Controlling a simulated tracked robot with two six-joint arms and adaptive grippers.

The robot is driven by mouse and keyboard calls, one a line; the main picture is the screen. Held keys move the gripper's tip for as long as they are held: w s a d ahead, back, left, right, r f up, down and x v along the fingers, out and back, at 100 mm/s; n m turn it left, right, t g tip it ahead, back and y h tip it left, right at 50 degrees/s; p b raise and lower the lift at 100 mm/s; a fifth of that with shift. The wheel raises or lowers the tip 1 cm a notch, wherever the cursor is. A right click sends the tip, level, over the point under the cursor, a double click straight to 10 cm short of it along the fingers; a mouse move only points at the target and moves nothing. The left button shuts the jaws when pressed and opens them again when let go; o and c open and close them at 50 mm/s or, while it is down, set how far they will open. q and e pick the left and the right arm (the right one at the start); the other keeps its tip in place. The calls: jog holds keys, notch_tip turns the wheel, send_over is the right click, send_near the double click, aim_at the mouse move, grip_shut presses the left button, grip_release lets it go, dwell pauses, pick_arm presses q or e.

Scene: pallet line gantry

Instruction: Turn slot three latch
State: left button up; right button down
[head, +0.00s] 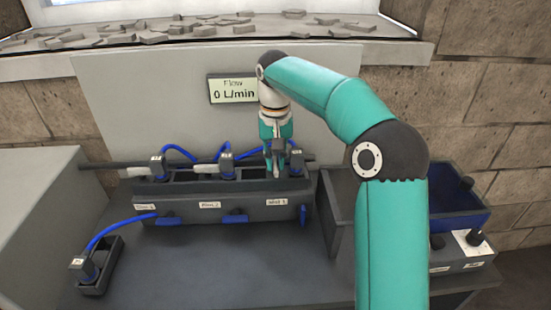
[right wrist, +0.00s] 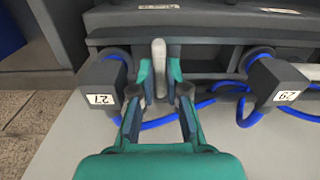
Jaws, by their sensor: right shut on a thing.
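The dark manifold block (head: 225,211) has several labelled slots, with slot three at the right end. My right gripper (head: 276,172) reaches down at slot three. In the right wrist view, its fingers (right wrist: 160,75) are shut on a light grey lever (right wrist: 158,54), which looks like the slot three latch. The lever lies lengthwise between the fingers, beside connector 27 (right wrist: 103,92). In the head view, the light grey levers at the other slots (head: 137,171) (head: 205,168) lie sideways. My left gripper is out of view.
Connector 29 (right wrist: 277,86) and blue hoses crowd the gripper. A loose connector (head: 82,268) sits in a holder at front left. A blue bin (head: 450,213) and a knob panel (head: 472,243) are at right. The flow display (head: 233,90) reads 0 L/min.

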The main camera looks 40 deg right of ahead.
jog(key=n+p, duration=0.1)
jog(key=n, duration=0.1)
jog(key=n+p, duration=0.1)
jog(key=p, duration=0.1)
jog(key=shift+r+n, duration=0.2)
jog(key=shift+n, duration=0.2)
jog(key=n+p, duration=0.3)
jog(key=n, duration=0.1)
jog(key=shift+n, duration=0.3)
jog(key=n+p, duration=0.2)
jog(key=n, duration=0.3)
jog(key=shift+p, duration=0.3)
jog(key=shift+f+n+p, duration=0.15)
jog(key=shift+n+p, duration=0.5)
jog(key=shift+n, duration=1.45)
jog(key=c, duration=1.5)
grip_release()
jog(key=shift+o, duration=0.2)
